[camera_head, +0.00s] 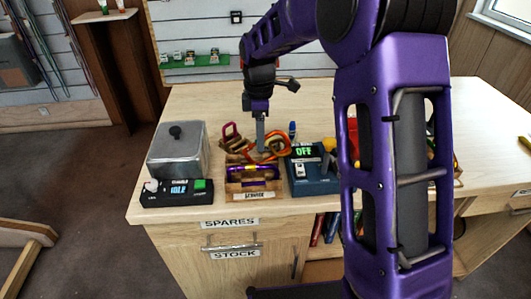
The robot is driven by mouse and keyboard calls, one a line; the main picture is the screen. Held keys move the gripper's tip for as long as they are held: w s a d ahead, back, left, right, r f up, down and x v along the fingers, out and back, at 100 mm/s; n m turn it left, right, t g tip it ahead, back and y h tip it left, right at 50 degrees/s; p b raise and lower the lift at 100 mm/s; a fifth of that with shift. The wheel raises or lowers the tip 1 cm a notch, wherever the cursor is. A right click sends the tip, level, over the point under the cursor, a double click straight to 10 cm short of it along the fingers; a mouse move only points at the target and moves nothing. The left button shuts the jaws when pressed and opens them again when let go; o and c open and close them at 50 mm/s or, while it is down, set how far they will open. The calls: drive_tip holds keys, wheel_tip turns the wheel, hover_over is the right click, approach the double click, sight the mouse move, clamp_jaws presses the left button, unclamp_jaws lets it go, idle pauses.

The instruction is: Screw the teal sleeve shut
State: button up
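My gripper (261,146) points down over the middle of the bench, its fingertips at an orange carabiner-like loop (280,145). I cannot tell whether the fingers touch or hold the loop, or whether they are open or shut. A dark red loop (230,132) stands to its left, above a wooden holder (232,187). A purple and gold cylindrical piece (250,171) lies in the holder. I cannot make out a teal sleeve; the pieces around the fingertips are small and overlap.
A grey lidded box (178,152) stands at the left behind a black unit reading "IDLE" (176,193). A blue device reading "OFF" (318,184) sits right of the holder. My arm hides much of the bench's right side. The bench top (202,105) is bare behind the gear.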

drive_tip(key=shift+f+b, duration=0.3)
drive_tip(key=shift+f, duration=0.4)
drive_tip(key=shift+s, duration=0.8)
drive_tip(key=shift+r, duration=0.1)
drive_tip(key=shift+r+p, duration=1.1)
drive_tip(key=shift+r, duration=0.3)
drive_tip(key=shift+w+p, duration=0.3)
drive_tip(key=shift+w, duration=0.5)
drive_tip(key=shift+f, duration=0.25)
